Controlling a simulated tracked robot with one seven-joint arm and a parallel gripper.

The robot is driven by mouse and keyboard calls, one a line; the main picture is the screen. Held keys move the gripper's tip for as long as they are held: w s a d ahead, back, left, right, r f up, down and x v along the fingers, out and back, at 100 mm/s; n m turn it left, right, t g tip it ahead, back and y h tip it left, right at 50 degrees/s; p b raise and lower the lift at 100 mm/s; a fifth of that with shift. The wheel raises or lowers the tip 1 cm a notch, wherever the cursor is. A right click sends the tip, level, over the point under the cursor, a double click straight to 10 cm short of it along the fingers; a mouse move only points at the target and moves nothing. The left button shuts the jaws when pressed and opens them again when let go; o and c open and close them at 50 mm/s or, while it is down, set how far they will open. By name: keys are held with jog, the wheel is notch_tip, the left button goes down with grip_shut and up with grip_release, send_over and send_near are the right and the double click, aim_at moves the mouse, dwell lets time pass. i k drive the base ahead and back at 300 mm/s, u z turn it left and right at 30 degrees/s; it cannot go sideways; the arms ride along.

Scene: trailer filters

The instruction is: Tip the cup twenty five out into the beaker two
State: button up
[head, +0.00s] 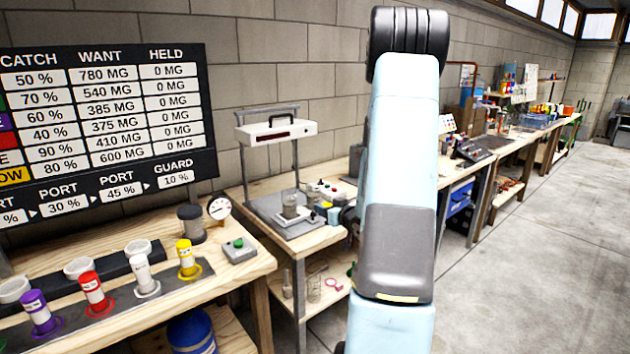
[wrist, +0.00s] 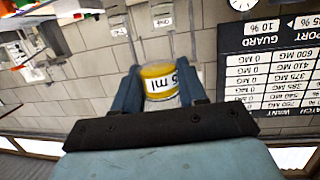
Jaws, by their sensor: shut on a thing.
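In the wrist view my gripper (wrist: 160,92) is shut on a small cup (wrist: 158,82) with a yellow band and a white label. The wrist picture is turned over, with the board's text upside down. The cup's mouth and contents cannot be made out. In the head view a clear beaker (head: 290,206) stands on the balance pan at the middle bench. I cannot read its marking or tell whether it is beaker two. My gripper is outside the head view.
Purple (head: 40,315), red (head: 94,292), white (head: 144,276) and yellow (head: 187,260) cartridges stand in a rack on the left bench. A balance frame (head: 276,132) rises over the beaker. A blue drum (head: 192,332) is below. My arm hides part of the benches. Open floor (head: 540,260) lies right.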

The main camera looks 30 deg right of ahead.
aim_at(313, 196)
jog(key=z, duration=0.05)
jog(key=i, duration=0.9)
jog(key=u, duration=0.15)
